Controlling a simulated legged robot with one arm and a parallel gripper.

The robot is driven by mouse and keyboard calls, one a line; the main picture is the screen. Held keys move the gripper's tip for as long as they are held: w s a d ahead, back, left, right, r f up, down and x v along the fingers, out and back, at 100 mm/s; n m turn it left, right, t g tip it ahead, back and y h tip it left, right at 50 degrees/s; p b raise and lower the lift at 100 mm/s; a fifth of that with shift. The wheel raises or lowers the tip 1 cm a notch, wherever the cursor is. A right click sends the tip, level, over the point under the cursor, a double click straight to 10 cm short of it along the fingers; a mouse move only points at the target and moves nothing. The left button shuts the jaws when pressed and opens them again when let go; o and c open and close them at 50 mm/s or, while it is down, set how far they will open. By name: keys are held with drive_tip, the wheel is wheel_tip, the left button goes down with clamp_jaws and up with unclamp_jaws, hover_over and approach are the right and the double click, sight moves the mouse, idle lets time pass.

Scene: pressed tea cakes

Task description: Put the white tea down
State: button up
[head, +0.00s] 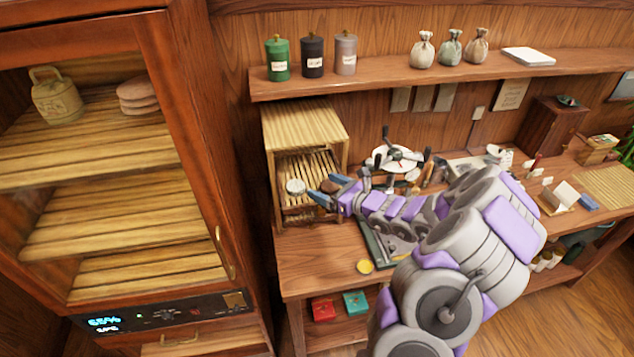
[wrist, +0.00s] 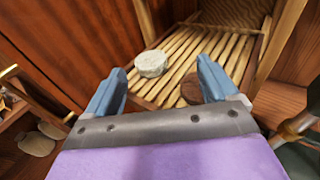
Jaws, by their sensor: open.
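A pale, whitish round tea cake (head: 295,186), which I take for the white tea, lies on the slatted rack (head: 318,166) of a small wooden shelf unit. It also shows in the wrist view (wrist: 151,63), left of centre on the slats. A dark brown round cake (wrist: 190,90) lies on the same rack, close to my right finger and partly hidden by it. My gripper (head: 324,192) is at the front of the rack with its blue fingers spread. In the wrist view my gripper (wrist: 161,88) is open, with the pale cake beyond the fingertips.
A glass-fronted cabinet (head: 215,150) with a clay pot (head: 57,96) and stacked cakes (head: 138,97) stands at left. A wall shelf (head: 400,84) with tins and sacks runs above.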

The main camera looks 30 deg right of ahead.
drive_tip(key=shift+s+a+r, duration=0.15)
drive_tip(key=shift+s+r, duration=0.05)
drive_tip(key=shift+s, duration=0.4)
drive_tip(key=shift+s+a+r, duration=0.1)
drive_tip(key=shift+s+r, duration=0.1)
drive_tip(key=shift+s, duration=0.4)
drive_tip(key=s+a+r+n+g+y, duration=0.1)
drive_tip(key=a+r+n+g+y, duration=0.1)
drive_tip(key=a+r+n, duration=0.3)
drive_tip(key=s+a+r+n+g+y, duration=0.1)
drive_tip(key=a+n+g+y, duration=0.1)
drive_tip(key=a, duration=0.5)
drive_tip(key=s+a+r+n+g+y, duration=0.1)
drive_tip(key=a+r+n+y, duration=0.1)
drive_tip(key=a+r+n, duration=0.3)
drive_tip(key=s+a+n+g, duration=0.7)
drive_tip(key=s+a, duration=0.4)
drive_tip(key=a, duration=0.3)
drive_tip(key=s+a+f+n+g+h, duration=0.1)
drive_tip(key=s+n+g+h, duration=0.15)
drive_tip(key=s, duration=0.25)
drive_tip(key=s+a+f+n+g+h, duration=0.1)
drive_tip(key=s+a+n+g, duration=0.1)
drive_tip(key=s+n, duration=0.3)
drive_tip(key=s+d+n+h, duration=0.5)
drive_tip(key=s+d+h, duration=0.3)
drive_tip(key=s, duration=0.6)
drive_tip(key=d, duration=0.2)
drive_tip(key=shift+d, duration=0.4)
